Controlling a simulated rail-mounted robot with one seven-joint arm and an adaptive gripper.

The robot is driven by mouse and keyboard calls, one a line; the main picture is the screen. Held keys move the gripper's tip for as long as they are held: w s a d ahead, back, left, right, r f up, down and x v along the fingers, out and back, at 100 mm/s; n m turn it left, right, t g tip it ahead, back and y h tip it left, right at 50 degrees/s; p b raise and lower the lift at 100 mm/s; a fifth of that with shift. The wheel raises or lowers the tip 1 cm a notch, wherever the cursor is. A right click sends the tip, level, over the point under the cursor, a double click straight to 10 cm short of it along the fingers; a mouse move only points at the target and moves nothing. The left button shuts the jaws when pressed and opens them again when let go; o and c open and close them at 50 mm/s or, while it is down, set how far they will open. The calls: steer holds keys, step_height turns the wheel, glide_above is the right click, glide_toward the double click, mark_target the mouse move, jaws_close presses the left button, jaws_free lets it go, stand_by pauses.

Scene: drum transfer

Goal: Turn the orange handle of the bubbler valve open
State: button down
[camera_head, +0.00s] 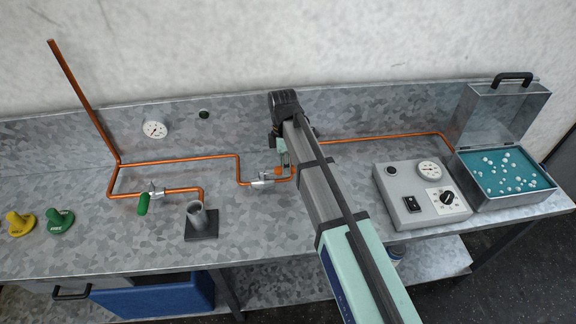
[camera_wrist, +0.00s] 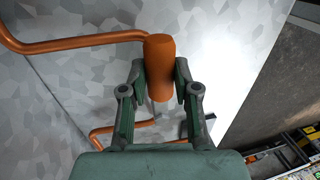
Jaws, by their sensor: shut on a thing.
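The orange handle (camera_wrist: 159,66) stands upright between my fingers in the wrist view. My gripper (camera_wrist: 159,82) is shut on it, with one green finger on each side. In the head view my gripper (camera_head: 281,151) reaches down from above at the middle of the bench. Only a small bit of the orange handle (camera_head: 278,171) shows there. The silver body of the bubbler valve (camera_head: 262,179) sits in the copper pipe just left of my gripper. My arm and gripper hide part of the handle and the pipe behind it.
Copper pipe (camera_head: 180,159) runs along the bench. A green-handled valve (camera_head: 145,203) and a grey cup-like fitting (camera_head: 198,216) stand to the left. A grey control box (camera_head: 421,198) and an open case with white balls (camera_head: 504,207) are at the right. Two knobs lie far left.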

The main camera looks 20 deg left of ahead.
steer(key=c, duration=0.8)
jaws_free()
steer(key=shift+f, duration=0.1)
steer(key=shift+c, duration=0.2)
step_height(320, 180, up, 12)
steer(key=w+a, duration=0.1)
steer(key=w, duration=0.1)
steer(key=shift+w, duration=0.1)
